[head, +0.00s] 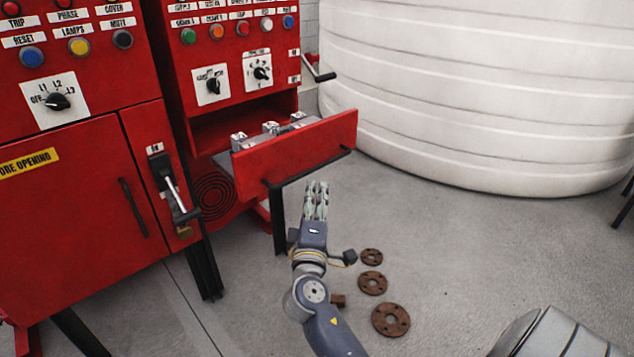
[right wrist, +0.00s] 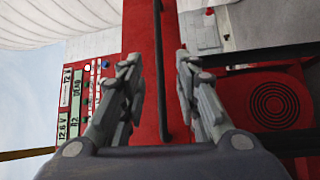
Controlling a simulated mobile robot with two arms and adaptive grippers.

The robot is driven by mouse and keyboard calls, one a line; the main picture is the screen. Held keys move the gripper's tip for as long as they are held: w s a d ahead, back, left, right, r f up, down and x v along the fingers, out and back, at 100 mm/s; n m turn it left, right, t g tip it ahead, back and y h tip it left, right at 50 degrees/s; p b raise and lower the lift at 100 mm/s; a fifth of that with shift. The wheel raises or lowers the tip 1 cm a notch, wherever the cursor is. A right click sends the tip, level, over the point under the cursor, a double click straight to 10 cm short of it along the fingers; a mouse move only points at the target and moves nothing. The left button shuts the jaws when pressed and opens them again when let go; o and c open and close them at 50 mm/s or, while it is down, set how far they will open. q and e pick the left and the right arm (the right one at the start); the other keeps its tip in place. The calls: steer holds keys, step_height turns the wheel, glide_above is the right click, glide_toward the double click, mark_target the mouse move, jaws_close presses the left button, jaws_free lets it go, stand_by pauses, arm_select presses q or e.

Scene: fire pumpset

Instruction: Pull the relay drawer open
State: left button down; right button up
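The relay drawer (head: 300,143) is a red-fronted drawer standing well out of the right red cabinet, with metal-topped relays (head: 270,128) inside it. Its black bar handle (head: 312,171) runs along the front. My right gripper (head: 316,185) is in front of the drawer, just short of the handle. In the right wrist view my gripper (right wrist: 158,75) has its fingers spread, with the black handle (right wrist: 159,60) lined up between them against the red front (right wrist: 144,30). I cannot tell that either finger touches it. My left gripper is not in view.
The left red cabinet (head: 80,220) carries a lever switch (head: 173,190) near the drawer. A crank handle (head: 320,70) sticks out right of the panel. A large white tank (head: 480,90) stands behind.

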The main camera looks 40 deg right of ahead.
steer(key=v, duration=0.3)
stand_by(0.5)
